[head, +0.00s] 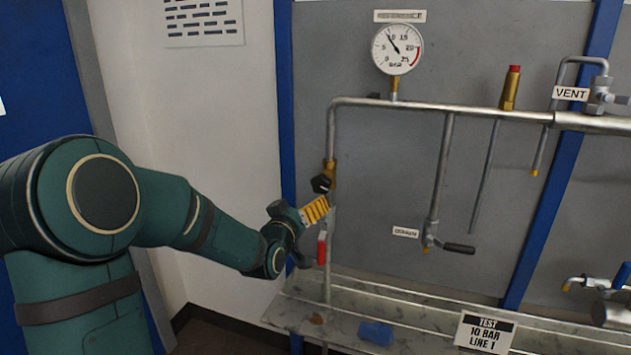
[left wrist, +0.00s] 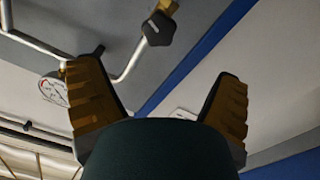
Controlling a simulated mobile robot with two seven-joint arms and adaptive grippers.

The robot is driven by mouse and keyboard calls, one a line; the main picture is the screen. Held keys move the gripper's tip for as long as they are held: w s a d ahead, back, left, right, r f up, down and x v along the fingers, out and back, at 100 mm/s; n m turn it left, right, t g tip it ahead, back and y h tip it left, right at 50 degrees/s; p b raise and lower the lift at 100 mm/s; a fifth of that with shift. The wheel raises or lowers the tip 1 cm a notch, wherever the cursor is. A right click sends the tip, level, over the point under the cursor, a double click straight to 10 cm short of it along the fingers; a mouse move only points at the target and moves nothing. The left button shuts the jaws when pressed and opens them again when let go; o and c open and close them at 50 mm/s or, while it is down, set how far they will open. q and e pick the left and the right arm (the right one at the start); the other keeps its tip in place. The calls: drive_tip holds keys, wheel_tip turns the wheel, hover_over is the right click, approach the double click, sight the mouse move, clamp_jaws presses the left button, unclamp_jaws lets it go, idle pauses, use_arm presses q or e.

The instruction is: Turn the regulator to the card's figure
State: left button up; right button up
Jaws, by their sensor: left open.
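The regulator, a brass body with a black knob (head: 321,184), sits on the left vertical pipe. In the left wrist view its knob (left wrist: 158,28) shows ahead, above the gap between my fingers. The card (head: 485,333) on the bench front reads TEST, 10 BAR, LINE 1. The round gauge (head: 398,49) on top has its needle pointing up and left; the exact figure is too small to tell. My left gripper (head: 315,235) is open just below the knob and apart from it; its yellow-ribbed fingers also show in the left wrist view (left wrist: 157,72). My right gripper is out of view.
A red-handled valve (head: 322,248) hangs on the pipe close beside my left gripper. A drain valve with a black lever (head: 458,248), a red-capped brass valve (head: 510,88) and a vent valve (head: 601,95) stand to the right. A blue cloth (head: 376,333) lies on the tray.

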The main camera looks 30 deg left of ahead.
sight(319, 185)
use_arm(q)
drive_tip(key=x, duration=1.4)
drive_tip(key=shift+s, duration=0.1)
drive_tip(key=shift+r, duration=0.1)
drive_tip(key=shift+c, duration=0.2)
